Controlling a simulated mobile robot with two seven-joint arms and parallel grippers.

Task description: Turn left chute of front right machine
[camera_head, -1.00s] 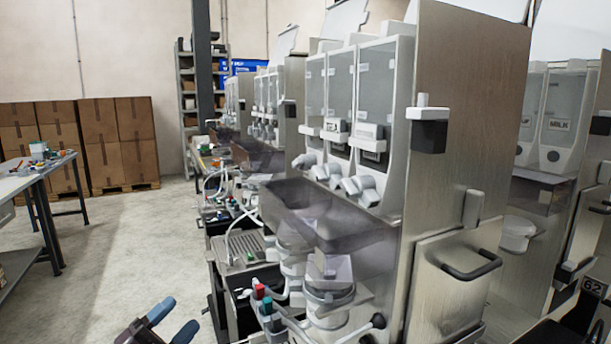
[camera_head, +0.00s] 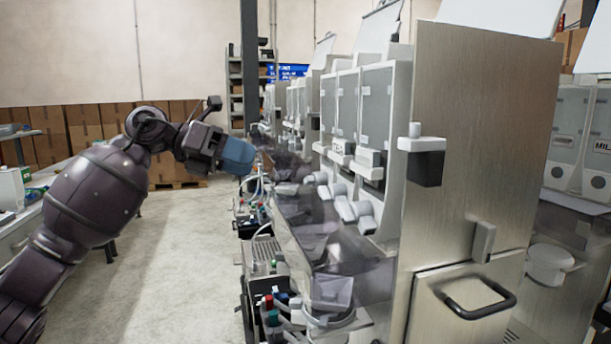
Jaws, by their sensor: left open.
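The nearest machine (camera_head: 480,140) stands right of centre, its steel side panel facing me. Its front carries a row of white angled chutes. The farthest, leftmost chute (camera_head: 315,179) shows small beside the middle chute (camera_head: 330,192). The nearest chute (camera_head: 354,212) is largest. My left gripper (camera_head: 240,155) is raised at the left of the machine row, with blue fingertips pointing right. It is open and appears empty, apart from the chutes in the picture. My right gripper is out of view.
A smoky transparent guard (camera_head: 345,268) sits below the chutes. A grey tray (camera_head: 332,291) and coloured bottles are under it. A black handle (camera_head: 480,300) juts from the panel. The floor (camera_head: 180,265) left of the machines is clear. Stacked boxes (camera_head: 85,125) stand behind.

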